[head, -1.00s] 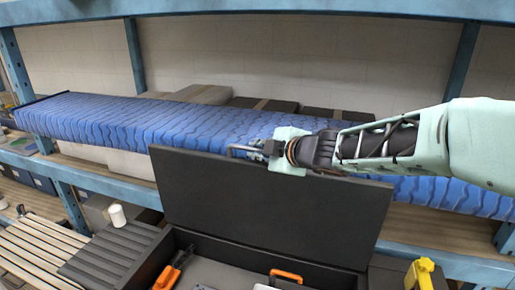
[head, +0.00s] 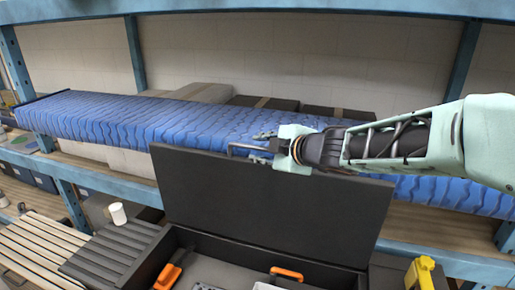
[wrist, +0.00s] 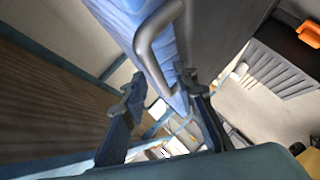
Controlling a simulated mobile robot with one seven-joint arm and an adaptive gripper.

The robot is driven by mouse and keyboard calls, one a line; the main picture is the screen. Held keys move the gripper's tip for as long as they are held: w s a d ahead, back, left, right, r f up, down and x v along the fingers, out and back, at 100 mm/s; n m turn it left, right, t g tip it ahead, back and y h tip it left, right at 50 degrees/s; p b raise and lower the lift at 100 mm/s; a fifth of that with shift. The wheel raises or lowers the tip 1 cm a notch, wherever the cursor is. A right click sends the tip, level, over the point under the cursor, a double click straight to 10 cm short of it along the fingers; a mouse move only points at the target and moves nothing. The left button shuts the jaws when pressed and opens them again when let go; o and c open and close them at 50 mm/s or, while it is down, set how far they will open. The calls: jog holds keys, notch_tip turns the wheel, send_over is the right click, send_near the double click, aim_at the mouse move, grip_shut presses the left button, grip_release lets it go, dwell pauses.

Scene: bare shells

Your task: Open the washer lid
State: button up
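No washer is recognisable. A dark box (head: 200,238) has its large flat lid (head: 275,205) standing upright, with the interior open to view. A bent grey metal handle (head: 240,149) sits by the lid's top edge, and it also shows close up in the wrist view (wrist: 150,50). My gripper (head: 257,147) is at the top edge of the lid, beside the handle. In the wrist view my gripper (wrist: 158,80) has its two fingers spread apart with nothing held between them. Whether a finger touches the handle or lid cannot be told.
A blue wavy-surfaced slab (head: 130,118) lies on the shelf behind the lid. Shelf posts (head: 134,55) stand around it. Orange-handled tools (head: 287,274) lie in the box. A white cup (head: 117,213) and a yellow item (head: 420,275) are nearby.

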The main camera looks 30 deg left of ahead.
jog(key=v, duration=0.6)
jog(key=shift+s+d, duration=0.1)
dwell(0.5)
